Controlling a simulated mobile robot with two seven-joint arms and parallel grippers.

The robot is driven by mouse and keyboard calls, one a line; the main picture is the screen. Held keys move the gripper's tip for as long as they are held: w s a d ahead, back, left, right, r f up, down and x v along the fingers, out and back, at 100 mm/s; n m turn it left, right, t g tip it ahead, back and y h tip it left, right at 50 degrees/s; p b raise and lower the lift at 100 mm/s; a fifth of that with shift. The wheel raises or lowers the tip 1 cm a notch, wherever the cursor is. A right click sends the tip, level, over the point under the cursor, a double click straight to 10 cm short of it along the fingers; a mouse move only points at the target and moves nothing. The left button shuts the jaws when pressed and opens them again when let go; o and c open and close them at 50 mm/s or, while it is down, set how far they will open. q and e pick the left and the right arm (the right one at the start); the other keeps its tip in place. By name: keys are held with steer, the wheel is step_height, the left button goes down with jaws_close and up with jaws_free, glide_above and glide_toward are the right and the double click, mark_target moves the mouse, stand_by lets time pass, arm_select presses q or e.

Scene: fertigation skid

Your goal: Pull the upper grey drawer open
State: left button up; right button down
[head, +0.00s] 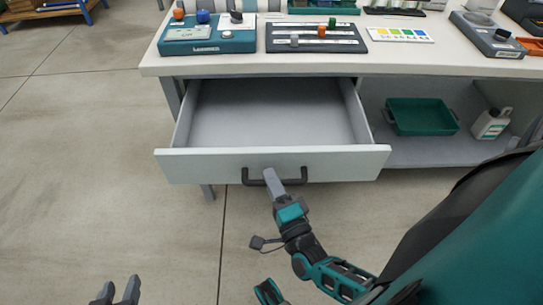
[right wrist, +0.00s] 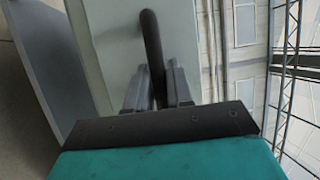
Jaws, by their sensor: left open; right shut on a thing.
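The upper grey drawer (head: 225,166) stands far out from under the bench top in the head view, and its inside is empty. Its dark bar handle (head: 252,180) is on the front panel. My right gripper (head: 272,179) is shut on the handle near its middle. In the right wrist view the handle (right wrist: 151,40) runs down between the two fingers of my right gripper (right wrist: 160,88), with the drawer front (right wrist: 108,40) beside it. My left gripper (head: 118,292) is open and empty at the bottom left, over the floor, well away from the drawer.
The bench top (head: 250,65) carries a teal meter (head: 207,47), a dark panel with knobs (head: 300,45), a colour chart (head: 400,35) and a grey scale-like device (head: 488,40). A shelf at right holds a green tray (head: 422,130) and a white bottle (head: 490,124).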

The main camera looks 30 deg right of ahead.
arm_select(q)
steer(key=shift+w+r, duration=0.4)
steer(key=shift+r, duration=0.1)
arm_select(e)
steer(key=shift+s+a, duration=0.35)
steer(key=shift+s, duration=0.25)
steer(key=shift+s+a, duration=0.35)
steer(key=shift+s, duration=0.25)
steer(key=c, duration=1.1)
jaws_free()
arm_select(q)
steer(key=shift+s+f, duration=0.1)
steer(key=shift+s, duration=0.1)
steer(key=shift+d, duration=0.1)
arm_select(e)
steer(key=shift+r, duration=0.1)
